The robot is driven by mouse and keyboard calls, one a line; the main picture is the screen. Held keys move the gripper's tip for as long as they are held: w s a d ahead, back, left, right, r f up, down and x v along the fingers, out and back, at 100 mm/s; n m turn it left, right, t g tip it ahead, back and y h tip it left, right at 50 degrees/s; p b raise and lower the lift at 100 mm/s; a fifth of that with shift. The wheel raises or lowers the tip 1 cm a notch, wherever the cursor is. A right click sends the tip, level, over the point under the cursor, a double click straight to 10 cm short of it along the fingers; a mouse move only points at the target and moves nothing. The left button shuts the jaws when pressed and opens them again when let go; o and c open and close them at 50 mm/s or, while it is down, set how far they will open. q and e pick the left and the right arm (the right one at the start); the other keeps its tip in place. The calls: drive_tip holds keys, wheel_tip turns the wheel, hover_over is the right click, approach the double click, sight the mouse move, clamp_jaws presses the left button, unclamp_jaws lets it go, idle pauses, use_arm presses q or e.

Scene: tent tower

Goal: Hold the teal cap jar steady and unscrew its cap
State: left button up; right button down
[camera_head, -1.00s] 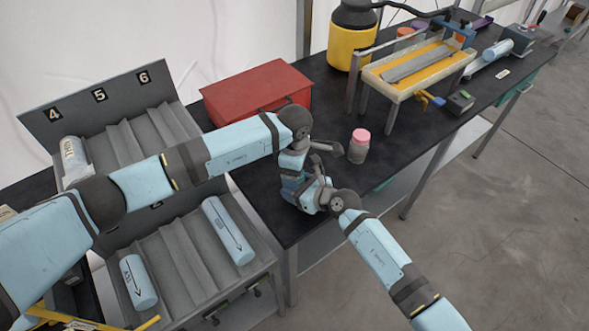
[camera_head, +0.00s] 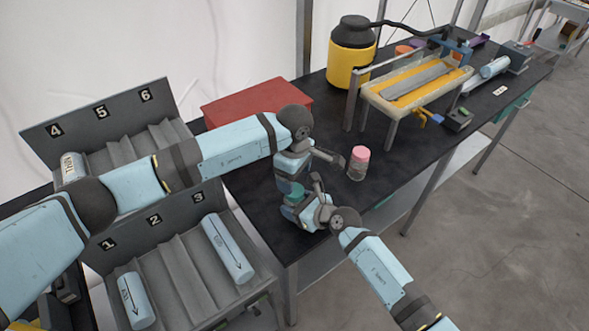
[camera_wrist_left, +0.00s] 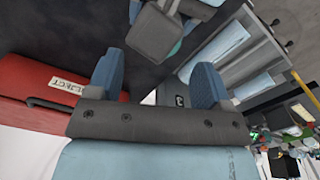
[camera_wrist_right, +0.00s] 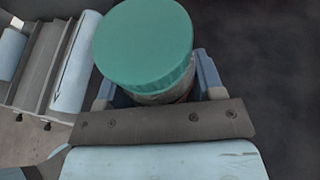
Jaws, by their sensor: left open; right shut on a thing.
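The teal cap jar stands upright in my right gripper (camera_wrist_right: 150,95). Its round teal cap (camera_wrist_right: 145,45) fills the top of the right wrist view, with a strip of jar body below it between the fingers. In the head view, the cap (camera_head: 294,191) shows just under my left gripper (camera_head: 290,183), partly hidden by it. My left gripper is open and points down from above. In the left wrist view, its two blue fingers (camera_wrist_left: 157,78) are apart with nothing between them. No left finger shows beside the cap in the right wrist view.
A pink-capped jar (camera_head: 358,163) stands to the right of my grippers on the black table (camera_head: 335,215). A red box (camera_head: 255,100) lies behind my left arm. Grey numbered racks with cylinders (camera_head: 165,265) are at left. A yellow container (camera_head: 350,65) and frame stand at the back.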

sight(294, 202)
use_arm(q)
drive_tip(key=shift+f, duration=2.55)
drive_tip(key=c, duration=0.9)
drive_tip(key=n, duration=0.3)
drive_tip(key=shift+n, duration=0.3)
drive_tip(key=shift+c, duration=0.2)
drive_tip(key=o, duration=1)
